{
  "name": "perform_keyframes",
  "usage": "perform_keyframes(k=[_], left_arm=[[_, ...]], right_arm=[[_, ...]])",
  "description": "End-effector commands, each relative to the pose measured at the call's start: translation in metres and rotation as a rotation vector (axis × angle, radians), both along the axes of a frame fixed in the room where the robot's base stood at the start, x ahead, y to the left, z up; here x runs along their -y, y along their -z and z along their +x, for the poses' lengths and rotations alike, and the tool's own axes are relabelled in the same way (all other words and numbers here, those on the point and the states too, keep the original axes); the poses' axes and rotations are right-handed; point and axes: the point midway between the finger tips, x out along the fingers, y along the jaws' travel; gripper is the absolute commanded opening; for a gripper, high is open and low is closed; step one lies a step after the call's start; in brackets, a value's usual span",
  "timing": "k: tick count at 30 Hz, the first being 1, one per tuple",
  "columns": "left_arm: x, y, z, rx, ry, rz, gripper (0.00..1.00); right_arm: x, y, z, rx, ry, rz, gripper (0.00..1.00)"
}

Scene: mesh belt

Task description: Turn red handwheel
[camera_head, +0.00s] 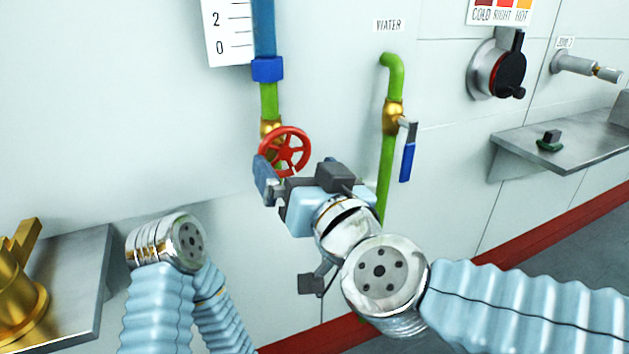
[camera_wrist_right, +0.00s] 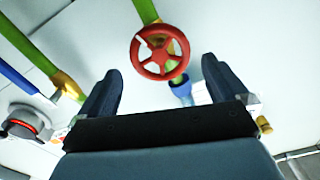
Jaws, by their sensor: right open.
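The red handwheel (camera_head: 286,150) sits on a brass valve on the green vertical pipe at the middle left of the head view. In the right wrist view the red handwheel (camera_wrist_right: 160,52) shows whole, ahead of and between the fingers. My right gripper (camera_head: 268,178) is just below and in front of the wheel in the head view. Its two fingers are spread apart and empty in the right wrist view (camera_wrist_right: 158,85), with no visible contact with the wheel. My left arm shows at the lower left of the head view, but its gripper does not.
A second green pipe (camera_head: 385,165) with a blue lever (camera_head: 407,160) stands right of the wheel. A round black dial (camera_head: 507,74) and a grey shelf (camera_head: 575,140) are farther right. A metal table (camera_head: 82,270) with a brass object (camera_head: 22,285) is at the lower left.

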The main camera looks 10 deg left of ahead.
Motion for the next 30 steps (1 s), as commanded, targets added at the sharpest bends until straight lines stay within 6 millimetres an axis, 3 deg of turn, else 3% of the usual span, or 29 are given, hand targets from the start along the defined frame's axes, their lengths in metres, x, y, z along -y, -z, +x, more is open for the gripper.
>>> perform_keyframes(k=[3, 9, 22, 26, 29, 30], left_arm=[[0.000, -0.006, 0.000, 0.001, 0.001, -0.001, 1.00], [0.000, -0.008, 0.000, 0.000, 0.001, -0.001, 1.00], [0.000, -0.008, 0.000, 0.000, 0.001, -0.001, 1.00], [0.000, -0.008, 0.000, 0.000, 0.001, -0.001, 1.00], [0.000, -0.008, 0.000, 0.000, 0.001, -0.001, 1.00], [0.000, -0.008, 0.000, 0.000, 0.001, -0.001, 1.00]], right_arm=[[0.015, -0.002, -0.021, -0.001, 0.000, 0.003, 1.00], [0.028, -0.001, -0.041, -0.001, 0.000, 0.002, 1.00], [0.029, 0.008, -0.037, -0.009, 0.010, -0.015, 1.00], [0.028, 0.055, -0.005, -0.065, 0.048, -0.094, 1.00], [0.036, 0.124, 0.033, -0.162, 0.088, -0.188, 1.00], [0.043, 0.156, 0.047, -0.213, 0.101, -0.226, 1.00]])
